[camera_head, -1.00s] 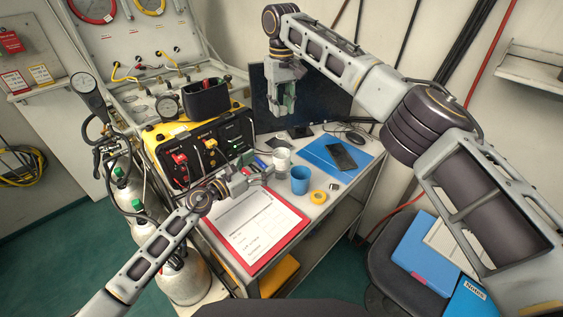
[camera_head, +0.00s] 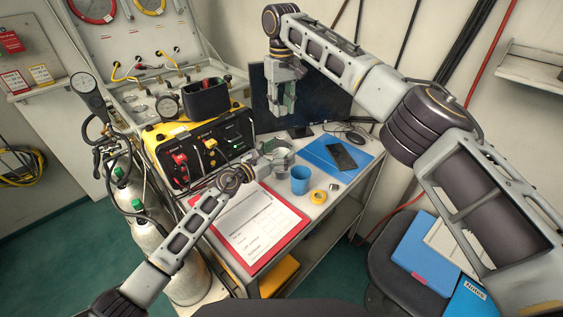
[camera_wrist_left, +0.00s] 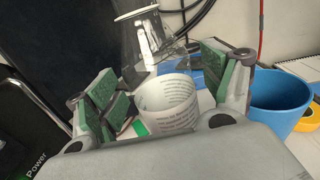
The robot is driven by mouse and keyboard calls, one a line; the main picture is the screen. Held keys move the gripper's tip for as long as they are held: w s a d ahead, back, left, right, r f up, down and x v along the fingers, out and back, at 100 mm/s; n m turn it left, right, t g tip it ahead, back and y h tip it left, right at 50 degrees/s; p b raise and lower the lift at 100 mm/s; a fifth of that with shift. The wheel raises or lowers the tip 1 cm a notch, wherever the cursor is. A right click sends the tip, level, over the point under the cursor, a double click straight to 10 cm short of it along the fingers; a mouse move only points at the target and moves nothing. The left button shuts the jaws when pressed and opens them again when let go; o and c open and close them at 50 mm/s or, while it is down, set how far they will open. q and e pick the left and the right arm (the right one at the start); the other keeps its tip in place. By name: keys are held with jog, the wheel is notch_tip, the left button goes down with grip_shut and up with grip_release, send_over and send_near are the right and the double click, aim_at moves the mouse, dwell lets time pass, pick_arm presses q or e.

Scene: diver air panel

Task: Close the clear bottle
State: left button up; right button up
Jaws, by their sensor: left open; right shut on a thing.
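A pale cylinder with a printed label, seemingly the clear bottle (camera_wrist_left: 168,105), stands on the table between the green-padded fingers of my left gripper (camera_wrist_left: 165,85). My left gripper is open around it. In the head view, my left gripper (camera_head: 273,154) is at the bottle, behind the blue cup, and partly covers it. A see-through shape rises above the label in the wrist view; I cannot tell if it is the bottle's upper part. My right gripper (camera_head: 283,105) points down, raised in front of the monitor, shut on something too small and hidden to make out.
A blue cup (camera_head: 300,181) stands close to the right of the bottle, with yellow tape (camera_head: 319,197) beside it. A red clipboard (camera_head: 261,262) lies in front. A yellow air panel (camera_head: 160,136) borders the left.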

pick_arm(q)
jog(key=shift+w+d, duration=0.2)
jog(key=shift+d, duration=0.05)
jog(key=shift+c, duration=0.5)
jog(key=c, duration=1.5)
pick_arm(e)
send_over(281, 132)
jog(key=shift+w+d+f, duration=0.1)
jog(key=shift+f, duration=2.35)
